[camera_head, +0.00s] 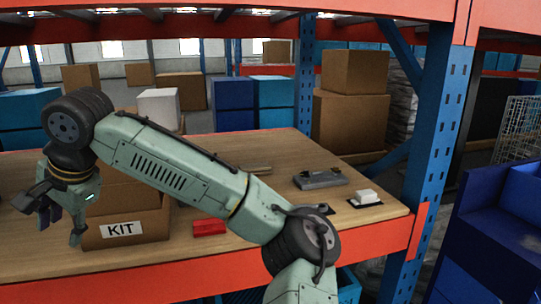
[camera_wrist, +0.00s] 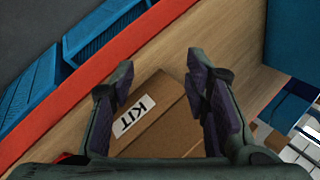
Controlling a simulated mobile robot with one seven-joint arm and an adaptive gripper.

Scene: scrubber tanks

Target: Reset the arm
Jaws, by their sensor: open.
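My gripper (camera_head: 62,226) is at the left of the head view, at the end of my pale green arm, which reaches across the shelf. The KIT box (camera_wrist: 165,130) shows below and between the fingers there. I cannot tell whether any finger touches the box. My forearm hides part of the shelf and the box's upper right.
The wooden shelf (camera_head: 375,225) has an orange front beam and a blue upright (camera_head: 440,150) at the right. On it are a red block (camera_head: 209,227), a grey device (camera_head: 320,179) and a white piece on a dark base (camera_head: 366,198). Blue bins (camera_head: 505,225) stand at right.

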